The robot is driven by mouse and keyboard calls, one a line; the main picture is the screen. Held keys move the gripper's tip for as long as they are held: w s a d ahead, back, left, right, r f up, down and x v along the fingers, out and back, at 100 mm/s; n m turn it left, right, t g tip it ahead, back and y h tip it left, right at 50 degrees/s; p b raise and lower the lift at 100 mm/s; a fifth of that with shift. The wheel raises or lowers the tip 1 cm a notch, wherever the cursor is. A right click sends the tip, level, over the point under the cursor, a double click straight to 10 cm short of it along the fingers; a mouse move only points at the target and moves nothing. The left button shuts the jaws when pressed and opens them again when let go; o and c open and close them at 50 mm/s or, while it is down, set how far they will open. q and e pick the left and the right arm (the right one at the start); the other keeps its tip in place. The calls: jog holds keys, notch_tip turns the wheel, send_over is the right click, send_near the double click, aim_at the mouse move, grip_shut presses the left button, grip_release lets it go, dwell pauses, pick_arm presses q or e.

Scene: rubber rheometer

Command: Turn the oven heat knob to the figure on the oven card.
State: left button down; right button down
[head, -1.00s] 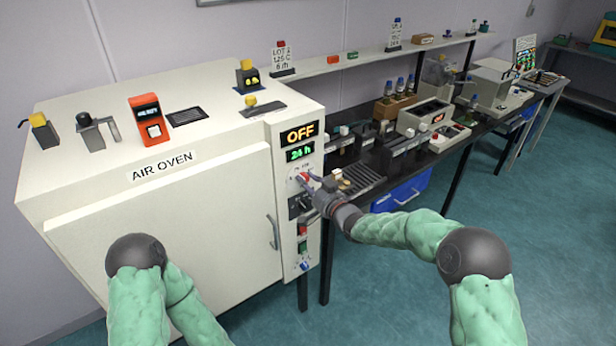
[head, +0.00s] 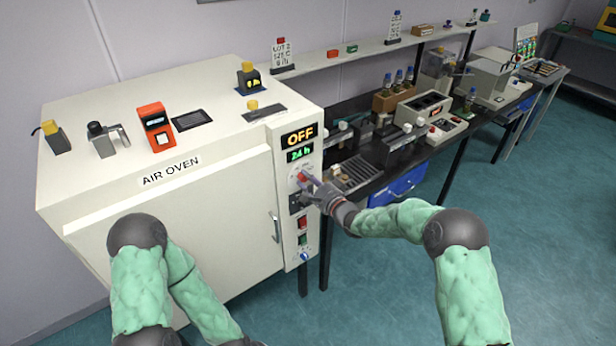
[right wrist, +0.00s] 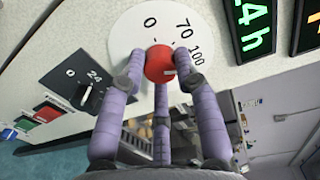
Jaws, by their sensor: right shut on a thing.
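The oven heat knob is red (right wrist: 158,62), on a white round dial (right wrist: 135,28) marked 0, 70 and 100 in the right wrist view. A small white mark on the knob points to the right. My right gripper (head: 307,181) is shut on the knob, its fingers around it (right wrist: 160,75). The air oven (head: 175,235) shows OFF (head: 299,137) and 24 h (head: 300,155). My left gripper is out of view.
Below the heat knob is a black timer dial (right wrist: 86,87), with red (head: 302,223) and green (head: 302,239) buttons and a blue-white knob (head: 304,257). A bench (head: 350,193) with instruments stands to the right. The floor in front is clear.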

jog(key=m, duration=0.1)
jog(key=m+p, duration=0.2)
jog(key=m, duration=0.1)
jog(key=shift+s+a+f, duration=0.25)
jog(key=shift+f, duration=0.1)
jog(key=m+p, duration=0.1)
jog(key=m, duration=0.1)
jog(key=m+p, duration=0.1)
jog(key=m, duration=0.2)
jog(key=shift+r+m+g+y, duration=0.1)
jog(key=shift+m+g+y, duration=0.2)
jog(key=shift+w, duration=0.1)
jog(key=shift+d+r, duration=0.1)
jog(key=c, duration=0.9)
grip_release()
jog(key=shift+r, duration=0.15)
jog(key=shift+w+d, duration=0.1)
